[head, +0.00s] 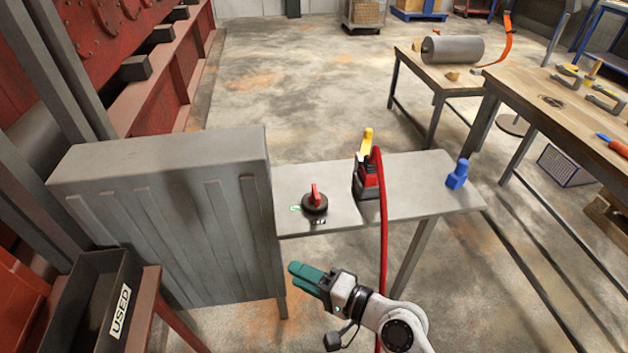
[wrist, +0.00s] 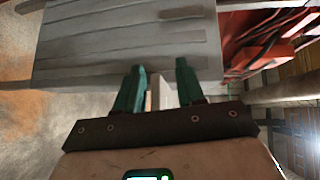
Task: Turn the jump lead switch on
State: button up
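The jump lead switch is a red handle on a round black base (head: 315,203), on the grey bench top (head: 340,205) beside the cabinet. Its handle points roughly up and away in the head view. A small green label lies at its left and a dark-and-white one at its near side; I cannot read either. My gripper (head: 294,272) has teal fingers and is in front of the bench, nearer me than the switch and apart from it. In the wrist view my gripper (wrist: 160,68) has its fingers apart with nothing held; the switch is not seen there.
A grey ribbed cabinet (head: 165,215) stands left of the switch. A red-and-black device with a yellow handle (head: 366,175) stands to its right, its red cable (head: 382,240) hanging over the front edge near my arm. A blue clamp-like piece (head: 457,175) sits at the bench's right end.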

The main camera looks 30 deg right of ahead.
jog(key=w+d+r+m+t+h+p, duration=0.1)
jog(key=w+d+r+m+t+h, duration=0.15)
jog(key=w+r+m+t, duration=0.45)
jog(key=m+g+h+p, duration=0.25)
jog(key=m+h, duration=0.85)
jog(key=m, duration=0.9)
send_near(313, 184)
jog(key=s+r, duration=0.1)
jog(key=shift+s+a+f+m+g+h, duration=0.15)
jog(key=shift+a+m+g+h, duration=0.15)
jog(key=shift+m+g, duration=0.25)
jog(key=shift+w, duration=0.25)
jog(key=p+x, duration=0.1)
jog(key=x, duration=0.9)
jog(key=shift+w+f, duration=0.15)
jog(key=shift+w, duration=0.05)
grip_shut()
